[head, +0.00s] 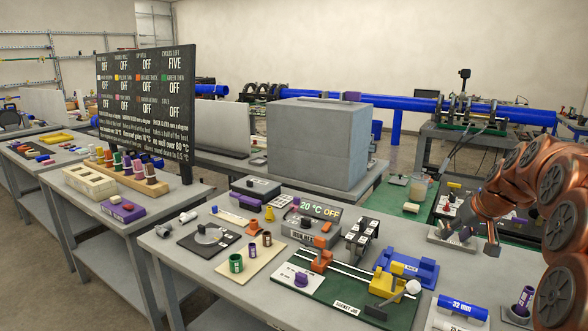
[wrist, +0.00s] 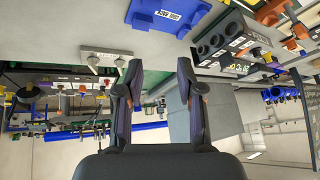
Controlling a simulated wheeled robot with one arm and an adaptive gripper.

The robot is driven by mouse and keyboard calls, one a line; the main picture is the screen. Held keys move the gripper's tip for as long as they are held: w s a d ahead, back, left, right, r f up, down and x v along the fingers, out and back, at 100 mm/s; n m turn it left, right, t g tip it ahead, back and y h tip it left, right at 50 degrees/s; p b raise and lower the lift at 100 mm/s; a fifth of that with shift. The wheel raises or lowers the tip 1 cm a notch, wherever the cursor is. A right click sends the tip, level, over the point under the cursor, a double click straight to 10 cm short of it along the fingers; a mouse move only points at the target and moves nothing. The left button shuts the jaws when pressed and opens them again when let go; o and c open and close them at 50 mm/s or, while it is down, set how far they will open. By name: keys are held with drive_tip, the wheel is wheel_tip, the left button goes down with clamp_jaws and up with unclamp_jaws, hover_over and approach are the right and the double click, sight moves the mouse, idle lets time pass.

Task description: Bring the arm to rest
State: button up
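My copper-coloured arm comes in from the right edge in the head view and bends down toward the bench. My gripper (head: 478,240) hangs at its end, near a pale grey plate with small fittings (head: 440,237) at the right-hand back part of the bench. In the wrist view my gripper (wrist: 160,72) is open, with its two dark fingers well apart and nothing between them. The wrist picture is upside down. I cannot tell the exact gap between the fingers and the bench.
A blue block (head: 407,266), a green socket jig (head: 345,290) and a heater with a display (head: 312,226) crowd the front bench. A big grey box (head: 317,145) stands behind them. A black status board (head: 147,105) stands at left. Blue 32 mm pipe (head: 462,307) lies near the arm.

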drive_tip(key=shift+n+g+y, duration=0.4)
drive_tip(key=shift+g+y, duration=0.1)
drive_tip(key=shift+g, duration=0.4)
drive_tip(key=s+a, duration=0.2)
drive_tip(key=a, duration=0.2)
drive_tip(key=s+a+f, duration=0.1)
drive_tip(key=s+a, duration=0.1)
drive_tip(key=a, duration=0.2)
drive_tip(key=s+a, duration=0.2)
drive_tip(key=a, duration=0.2)
drive_tip(key=shift+f, duration=0.15)
drive_tip(key=s+a+f+n+g, duration=0.1)
drive_tip(key=s+a+f+g, duration=0.15)
drive_tip(key=s+a, duration=0.65)
drive_tip(key=s+a+f+g, duration=0.25)
drive_tip(key=s+a, duration=0.25)
drive_tip(key=s, duration=0.7)
drive_tip(key=s+a+f+g+h+p, duration=0.1)
drive_tip(key=s+f, duration=0.2)
drive_tip(key=s, duration=0.9)
drive_tip(key=shift+s+a+f, duration=0.3)
drive_tip(key=shift+s, duration=0.1)
